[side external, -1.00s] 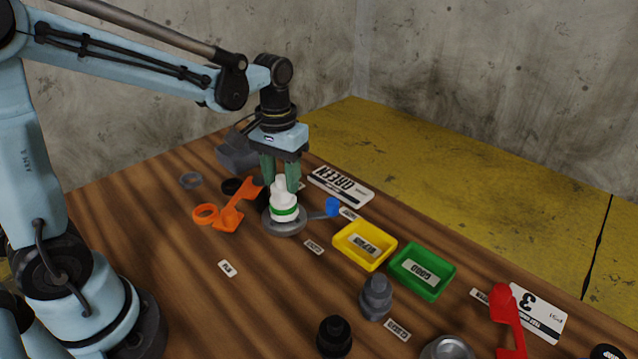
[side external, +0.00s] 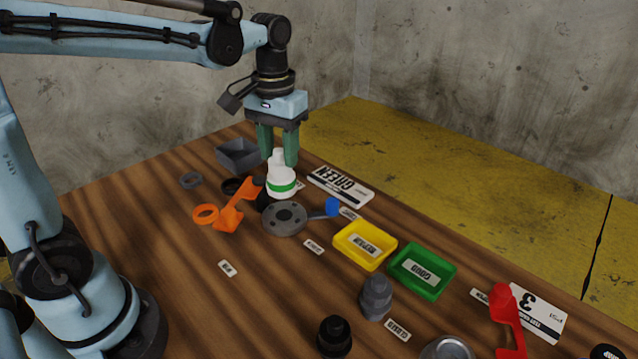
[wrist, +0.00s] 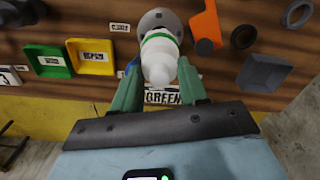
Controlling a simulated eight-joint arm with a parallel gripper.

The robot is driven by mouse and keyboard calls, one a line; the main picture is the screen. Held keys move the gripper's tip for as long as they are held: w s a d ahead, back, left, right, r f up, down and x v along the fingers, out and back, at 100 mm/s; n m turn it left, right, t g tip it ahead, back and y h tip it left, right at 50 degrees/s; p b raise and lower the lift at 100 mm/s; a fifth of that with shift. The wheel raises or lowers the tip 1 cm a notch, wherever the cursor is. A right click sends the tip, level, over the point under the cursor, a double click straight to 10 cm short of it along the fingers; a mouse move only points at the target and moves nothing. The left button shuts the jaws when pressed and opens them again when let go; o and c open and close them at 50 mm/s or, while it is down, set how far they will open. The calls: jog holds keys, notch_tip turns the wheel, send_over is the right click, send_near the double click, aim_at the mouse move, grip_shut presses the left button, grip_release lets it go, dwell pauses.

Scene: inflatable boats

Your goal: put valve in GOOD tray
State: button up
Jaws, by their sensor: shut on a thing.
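The valve (side external: 281,183) is white with a green band. My gripper (side external: 279,155) is shut on its narrow upper part and holds it upright, just above a round grey flange (side external: 285,219). In the wrist view the valve (wrist: 159,60) sits between the two green fingers of my gripper (wrist: 158,82). The GOOD tray (side external: 422,272) is green, with a white label inside, and stands to the right, clear of the gripper. It also shows at the left of the wrist view (wrist: 47,62).
A yellow REPAIR tray (side external: 365,246) stands between the flange and the green tray. A blue-ended tool (side external: 331,207) lies beside the flange. Orange parts (side external: 231,211) and a grey bin (side external: 238,155) are to the left. A grey fitting (side external: 376,297) stands in front of the trays.

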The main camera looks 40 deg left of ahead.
jog(key=shift+r, duration=0.1)
notch_tip(320, 180, up, 5)
jog(key=shift+r, duration=0.1)
jog(key=w+d, duration=0.5)
jog(key=d, duration=0.8)
jog(key=w+d, duration=0.4)
jog(key=d, duration=1)
notch_tip(320, 180, down, 12)
jog(key=shift+f, duration=0.2)
jog(key=shift+f, duration=0.9)
jog(key=o, duration=1.6)
jog(key=shift+r, duration=3.95)
